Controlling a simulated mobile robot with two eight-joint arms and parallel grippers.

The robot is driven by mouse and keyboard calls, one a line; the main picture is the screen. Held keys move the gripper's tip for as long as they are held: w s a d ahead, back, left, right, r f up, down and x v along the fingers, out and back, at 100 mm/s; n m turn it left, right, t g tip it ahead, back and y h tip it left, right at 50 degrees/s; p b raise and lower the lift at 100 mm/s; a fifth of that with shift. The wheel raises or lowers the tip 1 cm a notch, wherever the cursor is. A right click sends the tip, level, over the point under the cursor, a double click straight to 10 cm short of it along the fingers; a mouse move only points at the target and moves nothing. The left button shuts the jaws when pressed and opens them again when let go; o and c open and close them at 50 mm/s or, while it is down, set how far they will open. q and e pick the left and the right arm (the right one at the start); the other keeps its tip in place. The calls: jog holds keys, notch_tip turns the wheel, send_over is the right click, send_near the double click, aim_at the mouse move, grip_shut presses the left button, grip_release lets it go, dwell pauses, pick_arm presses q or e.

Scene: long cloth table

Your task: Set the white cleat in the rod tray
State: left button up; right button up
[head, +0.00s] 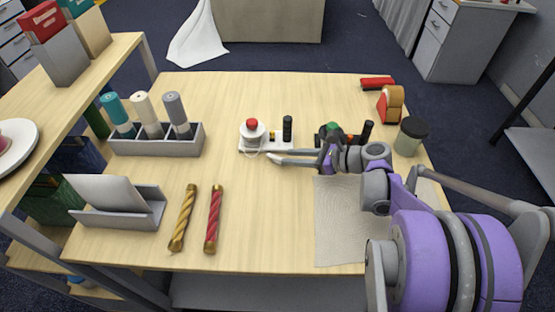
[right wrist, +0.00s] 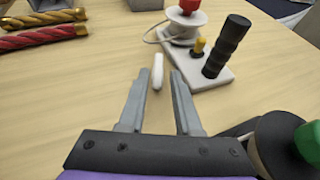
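A small white peg-like piece, which I take for the white cleat (right wrist: 157,71), lies on the table in the right wrist view; I cannot pick it out clearly in the head view. My right gripper (head: 272,156) is open and empty; in the right wrist view its fingers (right wrist: 158,80) stand apart, with the white piece between and just beyond their tips. A grey compartment tray (head: 155,147) at the left holds teal, cream and grey rolls; it is likely the rod tray. My left gripper is not in view.
A white base (head: 272,146) with a red-topped spool, cord and black post stands close beyond the right gripper. Gold (head: 183,218) and red (head: 214,218) twisted rods lie front left, near a grey holder (head: 118,214). A lidded jar (head: 410,137) stands right.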

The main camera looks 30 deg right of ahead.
aim_at(279, 158)
jog(key=x, duration=0.5)
jog(key=shift+a, duration=0.15)
jog(key=shift+c, duration=0.3)
grip_shut()
